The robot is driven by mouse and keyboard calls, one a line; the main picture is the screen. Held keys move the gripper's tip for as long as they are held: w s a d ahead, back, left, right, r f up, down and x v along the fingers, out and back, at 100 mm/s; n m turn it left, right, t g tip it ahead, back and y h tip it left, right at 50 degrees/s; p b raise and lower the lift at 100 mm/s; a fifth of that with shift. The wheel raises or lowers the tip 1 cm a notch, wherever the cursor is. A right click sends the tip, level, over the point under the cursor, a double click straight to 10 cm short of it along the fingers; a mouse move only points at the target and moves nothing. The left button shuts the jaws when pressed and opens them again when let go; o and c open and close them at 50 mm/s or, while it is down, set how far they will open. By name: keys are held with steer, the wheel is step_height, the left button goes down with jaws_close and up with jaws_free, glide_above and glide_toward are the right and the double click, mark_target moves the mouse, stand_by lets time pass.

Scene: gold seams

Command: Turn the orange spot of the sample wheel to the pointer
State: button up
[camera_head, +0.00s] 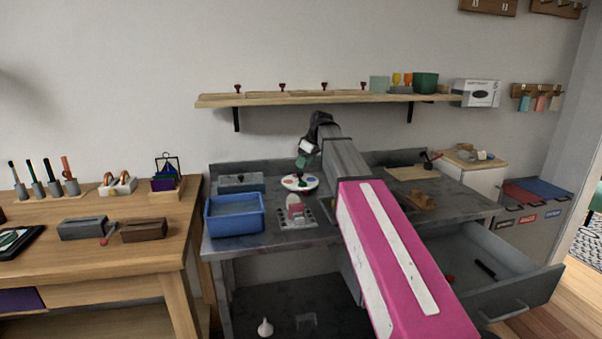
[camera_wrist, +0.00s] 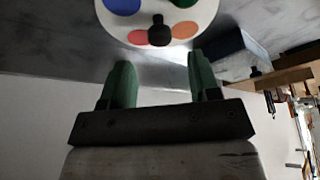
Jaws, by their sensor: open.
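The sample wheel (camera_head: 291,184) is a white disc with coloured spots, lying on the grey workbench. In the wrist view the wheel (camera_wrist: 208,12) fills the top, with a dark blue spot, part of a green spot and orange to reddish spots along its near edge. I cannot make out the pointer.
A blue bin (camera_head: 235,226) and a grey box (camera_head: 240,183) stand left of the wheel. A pink-topped item (camera_head: 295,207) stands in front of it. A shelf (camera_head: 330,98) runs above the bench. An open drawer (camera_head: 530,280) juts out at right.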

mark_target(301, 173)
steer(key=x, duration=0.5)
steer(key=shift+f, duration=0.25)
jaws_close()
